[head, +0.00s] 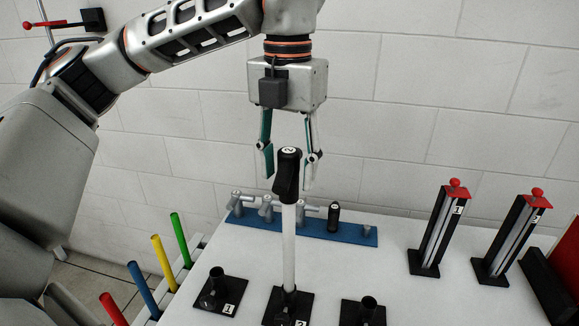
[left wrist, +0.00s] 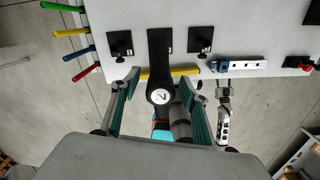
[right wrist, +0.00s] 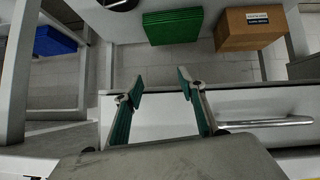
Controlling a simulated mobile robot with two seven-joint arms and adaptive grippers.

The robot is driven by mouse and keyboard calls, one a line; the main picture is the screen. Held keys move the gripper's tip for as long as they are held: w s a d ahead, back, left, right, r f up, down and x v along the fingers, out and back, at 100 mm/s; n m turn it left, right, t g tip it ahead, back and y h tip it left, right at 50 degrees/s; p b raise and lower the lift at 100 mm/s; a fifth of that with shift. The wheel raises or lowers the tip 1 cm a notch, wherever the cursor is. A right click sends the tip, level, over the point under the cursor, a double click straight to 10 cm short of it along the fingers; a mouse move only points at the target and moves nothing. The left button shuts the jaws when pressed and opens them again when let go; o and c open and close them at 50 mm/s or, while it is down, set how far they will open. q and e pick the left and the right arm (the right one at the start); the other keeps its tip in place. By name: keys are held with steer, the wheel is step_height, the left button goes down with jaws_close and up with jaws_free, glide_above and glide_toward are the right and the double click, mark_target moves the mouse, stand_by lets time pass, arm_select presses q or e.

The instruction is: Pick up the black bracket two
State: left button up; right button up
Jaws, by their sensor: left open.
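The black bracket with a "2" on its top (head: 287,175) sits on the upper end of an upright white pole (head: 289,245). The pole stands in a black base (head: 272,310) labelled 2. My left gripper (head: 288,183) points down, open, with its fingers on either side of the bracket's top in the head view; how far behind or above it they are is hard to tell. In the left wrist view the bracket (left wrist: 160,92) lies between the open fingers (left wrist: 160,73), with no clear contact. My right gripper (right wrist: 160,82) is open and empty, away from the table.
Black bases (head: 219,294) and (head: 363,312) with short sockets flank the pole. A blue rack (head: 345,234) with grey parts lies behind. Two black stands with red knobs (head: 434,230) (head: 512,238) are at right. Coloured rods (head: 162,262) line the left. Cartons (right wrist: 250,28) show in the right wrist view.

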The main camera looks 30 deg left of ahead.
arm_select(q)
step_height(320, 180, down, 3)
steer(key=shift+f, duration=0.2)
jaws_close()
steer(key=shift+r, duration=0.15)
